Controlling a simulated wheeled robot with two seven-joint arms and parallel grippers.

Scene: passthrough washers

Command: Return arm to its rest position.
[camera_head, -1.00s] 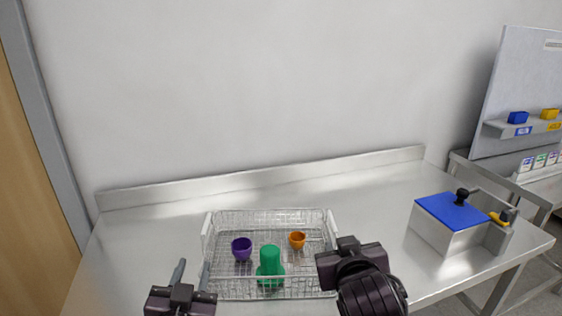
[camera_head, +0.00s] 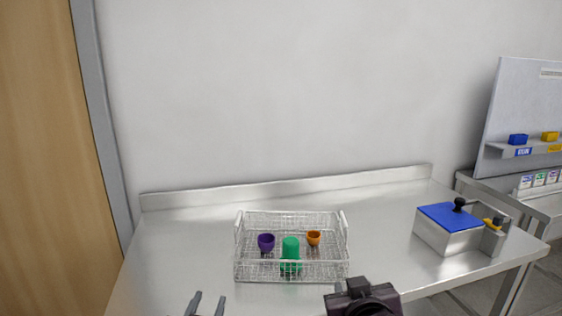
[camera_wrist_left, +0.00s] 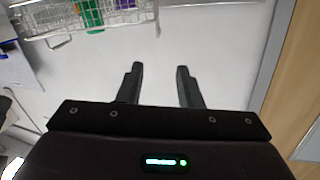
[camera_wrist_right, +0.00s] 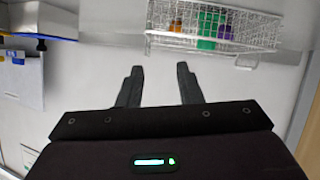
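My left gripper (camera_head: 206,303) shows at the bottom edge of the head view, in front of the wire basket and to its left. Its two fingers are apart with nothing between them, as the left wrist view (camera_wrist_left: 159,85) also shows. Neither gripper touches the basket.
A wire basket (camera_head: 240,262) on the steel table (camera_head: 390,225) holds a purple cup (camera_head: 266,242), a green cup (camera_head: 290,250) and an orange cup (camera_head: 314,238). A metal box with a blue lid (camera_head: 450,216) stands at the right. Table between them is clear.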

